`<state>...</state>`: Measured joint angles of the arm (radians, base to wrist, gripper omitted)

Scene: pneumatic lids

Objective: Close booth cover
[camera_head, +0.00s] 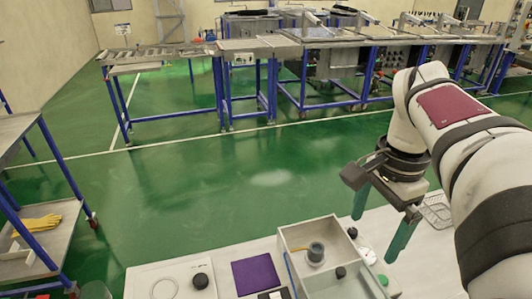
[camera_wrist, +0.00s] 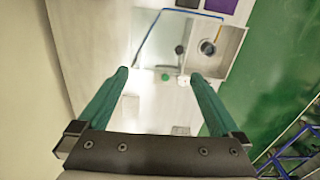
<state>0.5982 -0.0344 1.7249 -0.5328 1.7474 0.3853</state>
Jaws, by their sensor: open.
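The booth is a pale grey box (camera_head: 282,243) on the white bench, at the lower middle of the head view. It also shows at the upper right of the wrist view (camera_wrist: 232,40). A grey cup-like part (camera_head: 316,252) stands in its open compartment. What seems to be the clear cover (camera_wrist: 160,42) has a thin blue edge, also seen as a blue line in the head view (camera_head: 290,272). Its exact tilt I cannot tell. My gripper (camera_head: 374,239) is open and empty above the bench's far side, right of the box, with green fingers apart (camera_wrist: 159,73).
A black knob (camera_head: 341,272) and a green button (camera_head: 382,280) are near the box. A purple pad (camera_head: 256,274) and another black knob (camera_head: 200,281) lie to the left. A wire basket (camera_head: 436,212) is at the right. Green floor (camera_head: 230,190) lies beyond the bench.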

